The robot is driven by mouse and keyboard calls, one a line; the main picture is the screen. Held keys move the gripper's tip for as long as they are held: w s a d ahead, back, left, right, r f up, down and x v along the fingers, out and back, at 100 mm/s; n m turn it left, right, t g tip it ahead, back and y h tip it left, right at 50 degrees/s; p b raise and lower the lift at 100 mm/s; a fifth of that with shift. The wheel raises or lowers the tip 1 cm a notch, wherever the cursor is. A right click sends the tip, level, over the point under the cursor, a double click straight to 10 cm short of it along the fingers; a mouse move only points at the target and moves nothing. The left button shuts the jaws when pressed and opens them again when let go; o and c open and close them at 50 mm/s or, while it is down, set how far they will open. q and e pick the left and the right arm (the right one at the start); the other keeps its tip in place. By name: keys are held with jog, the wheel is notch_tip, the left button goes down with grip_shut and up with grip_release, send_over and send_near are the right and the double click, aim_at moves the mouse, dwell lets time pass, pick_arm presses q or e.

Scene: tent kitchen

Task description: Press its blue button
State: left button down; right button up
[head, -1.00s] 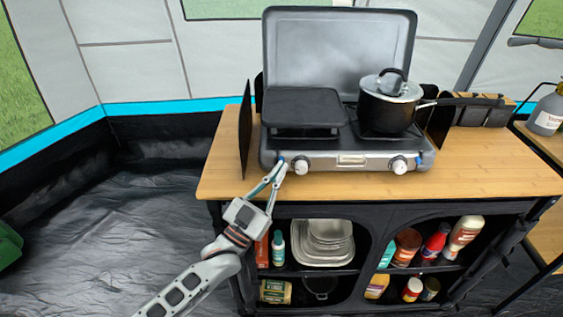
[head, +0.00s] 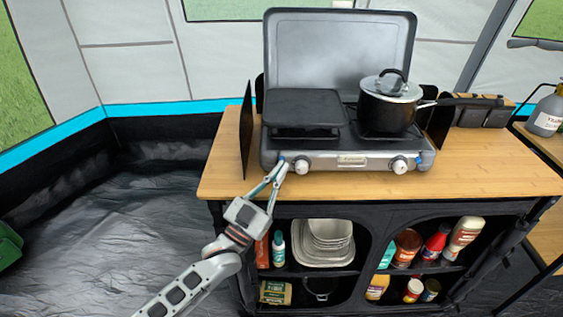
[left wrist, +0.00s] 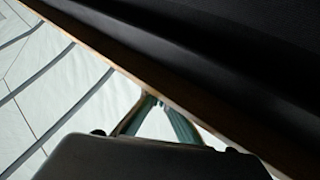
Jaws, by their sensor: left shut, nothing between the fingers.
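A silver camping stove (head: 330,160) with a raised lid stands on the wooden counter. Its front panel has a left knob (head: 301,166) and a right knob (head: 399,166). A small blue button (head: 281,159) shows at the panel's left end, and another blue button (head: 419,160) is beside the right knob. My left gripper (head: 282,165) is shut and empty, its tips at the left blue button and partly covering it. I cannot tell whether they touch it. The closed fingers (left wrist: 155,104) show in the left wrist view, where no button is visible. My right gripper is not in view.
A black pot (head: 388,108) with a lid stands on the right burner, and a dark griddle plate (head: 304,108) covers the left. Bare wooden counter (head: 480,165) lies to the right. Shelves below hold bowls (head: 325,240) and several bottles. A dark windscreen panel (head: 246,130) stands left of the stove.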

pick_arm(q)
jog(key=shift+w+a+r, duration=0.25)
jog(key=shift+w+r, duration=0.25)
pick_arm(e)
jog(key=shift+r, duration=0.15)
pick_arm(q)
jog(key=shift+s+d+p, duration=0.1)
jog(key=shift+s+p, duration=0.05)
jog(key=shift+p, duration=0.15)
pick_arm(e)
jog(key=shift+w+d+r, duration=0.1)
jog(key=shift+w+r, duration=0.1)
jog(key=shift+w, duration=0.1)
pick_arm(q)
jog(key=shift+s+p, duration=0.35)
jog(key=shift+s, duration=0.1)
jog(key=s, duration=0.1)
jog(key=s+p, duration=0.1)
jog(key=s, duration=0.2)
jog(key=shift+s+f, duration=0.15)
jog(key=shift+f, duration=0.2)
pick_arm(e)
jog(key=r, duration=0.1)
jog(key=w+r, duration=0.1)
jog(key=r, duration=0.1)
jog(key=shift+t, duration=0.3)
